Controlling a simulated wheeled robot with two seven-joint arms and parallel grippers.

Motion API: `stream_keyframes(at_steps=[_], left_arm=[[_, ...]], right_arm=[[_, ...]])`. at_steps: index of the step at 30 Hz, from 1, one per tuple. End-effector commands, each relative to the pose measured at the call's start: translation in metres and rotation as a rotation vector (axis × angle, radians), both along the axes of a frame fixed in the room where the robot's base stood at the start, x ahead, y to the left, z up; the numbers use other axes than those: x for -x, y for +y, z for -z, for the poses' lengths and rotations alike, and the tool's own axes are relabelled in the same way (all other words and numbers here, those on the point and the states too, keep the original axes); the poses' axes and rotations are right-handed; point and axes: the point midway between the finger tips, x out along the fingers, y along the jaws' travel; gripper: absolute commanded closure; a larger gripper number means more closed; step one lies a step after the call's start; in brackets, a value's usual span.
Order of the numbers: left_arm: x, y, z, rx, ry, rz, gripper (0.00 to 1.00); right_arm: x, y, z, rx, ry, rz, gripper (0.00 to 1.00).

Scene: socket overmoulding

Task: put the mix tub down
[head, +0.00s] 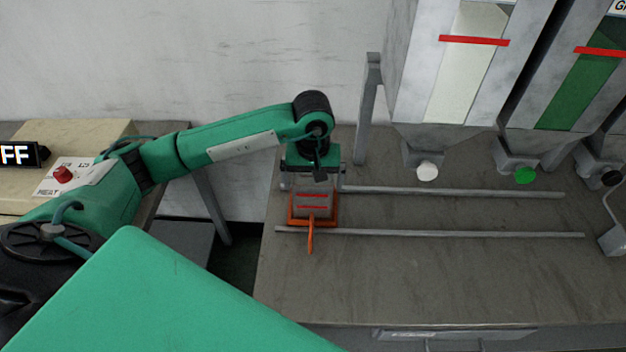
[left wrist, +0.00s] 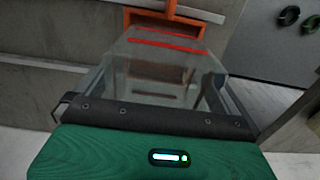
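The mix tub (head: 313,204) is a small see-through grey container with red lines across its front. It stands at the left part of the grey bench, within an orange frame (head: 311,223) with a handle pointing to the front. My left gripper (head: 312,181) points down over the tub, with a finger at each side. In the left wrist view the tub (left wrist: 165,65) lies between the fingers (left wrist: 155,95), with the orange frame (left wrist: 168,22) beyond it. Whether the fingers press on its walls is not clear. My right gripper is not in view.
Two metal rails (head: 450,234) run to the right along the bench (head: 450,275). Hoppers with a white nozzle (head: 427,172) and a green nozzle (head: 525,175) hang over the back right. A beige unit with a red knob (head: 63,174) stands at the left. The bench front is clear.

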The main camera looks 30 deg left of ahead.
Motion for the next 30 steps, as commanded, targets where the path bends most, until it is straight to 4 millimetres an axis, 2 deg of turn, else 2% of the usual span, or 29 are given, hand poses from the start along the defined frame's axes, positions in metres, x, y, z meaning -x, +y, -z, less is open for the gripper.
stream_keyframes(at_steps=[6, 7, 11, 21, 25, 30], left_arm=[[0.000, 0.000, -0.005, 0.000, 0.000, -0.001, 0.00], [-0.001, 0.000, -0.007, 0.000, -0.002, 0.000, 0.00], [-0.001, 0.000, -0.027, -0.001, -0.006, -0.001, 0.00], [-0.001, 0.000, -0.094, 0.000, -0.004, -0.001, 0.00], [-0.001, 0.000, -0.111, 0.000, -0.002, 0.000, 0.00], [0.000, 0.000, -0.121, 0.000, -0.001, -0.001, 0.00]], right_arm=[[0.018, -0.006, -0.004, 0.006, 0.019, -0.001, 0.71], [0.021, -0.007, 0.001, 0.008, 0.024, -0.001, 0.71], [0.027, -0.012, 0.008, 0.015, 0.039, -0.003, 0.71], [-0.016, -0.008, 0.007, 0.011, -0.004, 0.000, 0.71], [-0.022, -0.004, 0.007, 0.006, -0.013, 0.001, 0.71], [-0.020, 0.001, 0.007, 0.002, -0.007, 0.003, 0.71]])
